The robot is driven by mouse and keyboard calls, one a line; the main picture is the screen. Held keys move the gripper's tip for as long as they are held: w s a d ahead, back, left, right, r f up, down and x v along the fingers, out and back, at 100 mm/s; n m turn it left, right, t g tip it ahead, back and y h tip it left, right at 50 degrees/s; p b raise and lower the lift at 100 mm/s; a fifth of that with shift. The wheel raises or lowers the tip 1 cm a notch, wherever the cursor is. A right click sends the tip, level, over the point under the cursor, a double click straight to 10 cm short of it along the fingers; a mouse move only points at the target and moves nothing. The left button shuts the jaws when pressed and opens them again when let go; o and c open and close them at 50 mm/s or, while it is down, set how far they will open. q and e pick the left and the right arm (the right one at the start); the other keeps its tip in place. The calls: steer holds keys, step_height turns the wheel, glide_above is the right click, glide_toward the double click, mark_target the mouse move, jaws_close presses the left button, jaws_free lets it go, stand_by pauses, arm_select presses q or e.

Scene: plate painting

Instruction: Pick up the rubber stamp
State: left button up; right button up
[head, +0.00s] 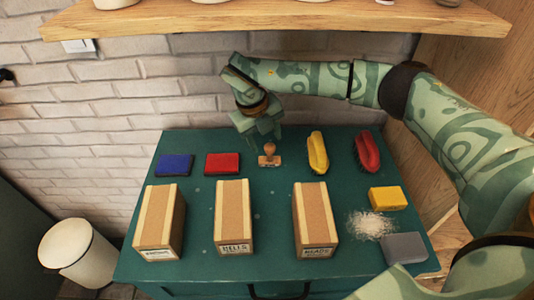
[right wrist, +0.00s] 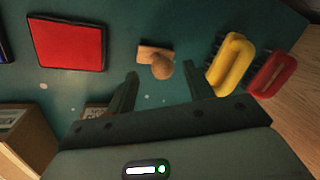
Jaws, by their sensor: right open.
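The rubber stamp (head: 269,156) stands on the green table top, with a small wooden base and a round wooden knob. It also shows in the right wrist view (right wrist: 160,64), just beyond the fingertips. My right gripper (head: 262,136) hangs above and a little behind the stamp in the head view. In the right wrist view its two fingers (right wrist: 161,82) are apart with nothing between them, and the stamp's knob lies ahead of the gap. My left gripper does not show.
A red pad (head: 222,164) and a blue pad (head: 174,165) lie left of the stamp. A yellow brush (head: 317,153) and a red brush (head: 367,152) lie right. Boxes (head: 234,205) stand in front. A yellow sponge (head: 388,198), white powder (head: 370,224) and grey block (head: 405,248) are front right.

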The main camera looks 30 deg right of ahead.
mark_target(269, 144)
steer(key=b+x, duration=0.1)
steer(key=x, duration=0.3)
steer(key=shift+s+d+f, duration=0.1)
steer(key=shift+d+f, duration=0.1)
steer(key=shift+r, duration=0.1)
steer(key=c, duration=1)
steer(key=shift+r, duration=0.1)
